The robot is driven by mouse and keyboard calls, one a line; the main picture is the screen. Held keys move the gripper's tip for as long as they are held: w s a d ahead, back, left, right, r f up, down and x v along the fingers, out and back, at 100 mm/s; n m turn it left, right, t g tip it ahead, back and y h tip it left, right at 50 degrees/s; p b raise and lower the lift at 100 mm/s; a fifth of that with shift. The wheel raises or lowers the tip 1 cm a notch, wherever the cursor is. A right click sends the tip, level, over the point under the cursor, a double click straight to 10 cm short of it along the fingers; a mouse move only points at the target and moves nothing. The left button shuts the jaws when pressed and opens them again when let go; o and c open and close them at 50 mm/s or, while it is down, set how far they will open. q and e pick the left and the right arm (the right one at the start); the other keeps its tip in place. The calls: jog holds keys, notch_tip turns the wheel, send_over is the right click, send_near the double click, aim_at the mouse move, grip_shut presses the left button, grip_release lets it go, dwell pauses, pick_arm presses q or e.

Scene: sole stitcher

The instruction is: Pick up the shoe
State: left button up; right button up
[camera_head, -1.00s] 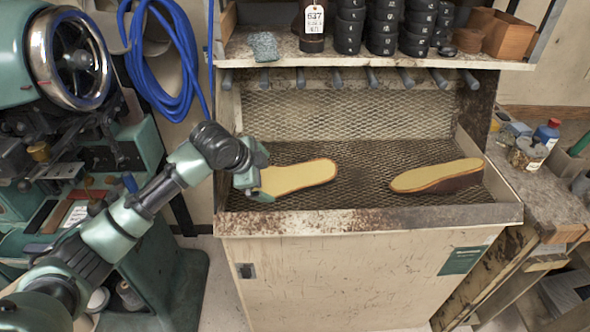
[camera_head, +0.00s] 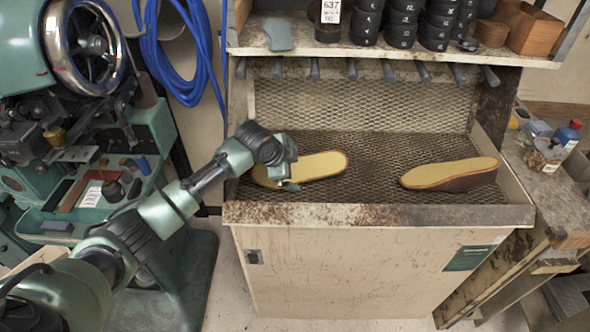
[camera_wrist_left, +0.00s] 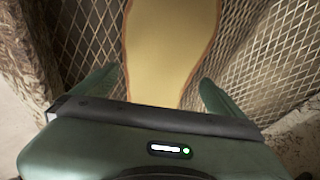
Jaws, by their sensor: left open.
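A shoe (camera_head: 322,165) with a yellow sole facing up lies on the mesh bed of the bench, toward its left side. A second shoe (camera_head: 452,173), with a yellow sole and a dark brown side, lies at the right of the mesh. My left gripper (camera_head: 291,178) is over the near left end of the left shoe and hides part of it. In the left wrist view the yellow sole (camera_wrist_left: 170,50) runs between the two open green fingers. I cannot tell whether the fingers touch it. My right gripper is not in view.
The mesh bed has a raised rusty front edge (camera_head: 380,214). A shelf (camera_head: 400,55) with stacked black rolls hangs above the back. A green stitching machine (camera_head: 80,100) stands at left. Bottles and jars (camera_head: 545,155) stand at right. The mesh between the shoes is clear.

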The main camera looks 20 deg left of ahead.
pick_arm(q)
jog(key=c, duration=1.3)
jog(key=shift+c, duration=0.8)
jog(key=shift+r, duration=0.2)
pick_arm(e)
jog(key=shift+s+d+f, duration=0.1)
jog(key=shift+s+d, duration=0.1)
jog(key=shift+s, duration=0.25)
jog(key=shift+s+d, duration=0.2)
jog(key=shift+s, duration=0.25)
